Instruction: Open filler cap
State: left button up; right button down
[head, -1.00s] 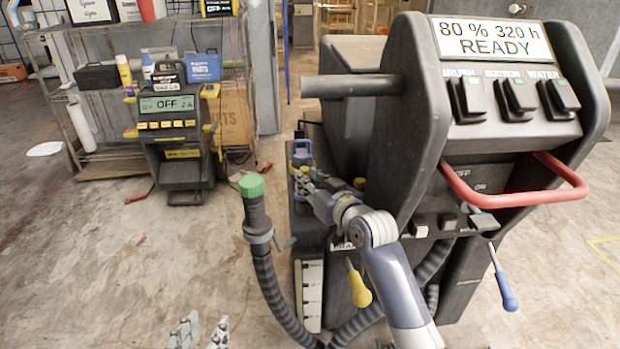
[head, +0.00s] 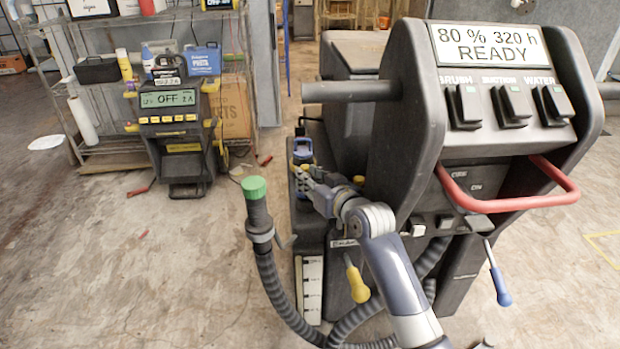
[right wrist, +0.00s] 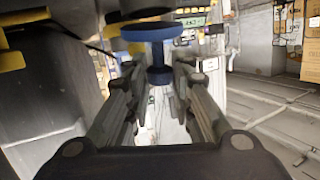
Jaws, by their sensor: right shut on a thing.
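The blue cap (head: 296,143), which looks like the filler cap, sits on the left side of the dark floor-cleaning machine (head: 402,120). In the right wrist view a blue disc (right wrist: 152,32) with a narrower blue part below it stands between my fingers. My right gripper (head: 303,178) reaches in from the front right, just below the cap in the head view. It is shut on this blue part; the exact contact is dark and partly hidden by the fingers. My left gripper is out of view.
A hose with a green end (head: 254,188) stands left of my right arm. A yellow-handled lever (head: 356,284), blue-handled lever (head: 500,287) and red handle (head: 508,199) are on the machine. A charger (head: 180,140) stands before the shelf.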

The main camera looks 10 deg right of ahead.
jog(key=c, duration=1.4)
grip_release()
jog(key=shift+v, duration=3.75)
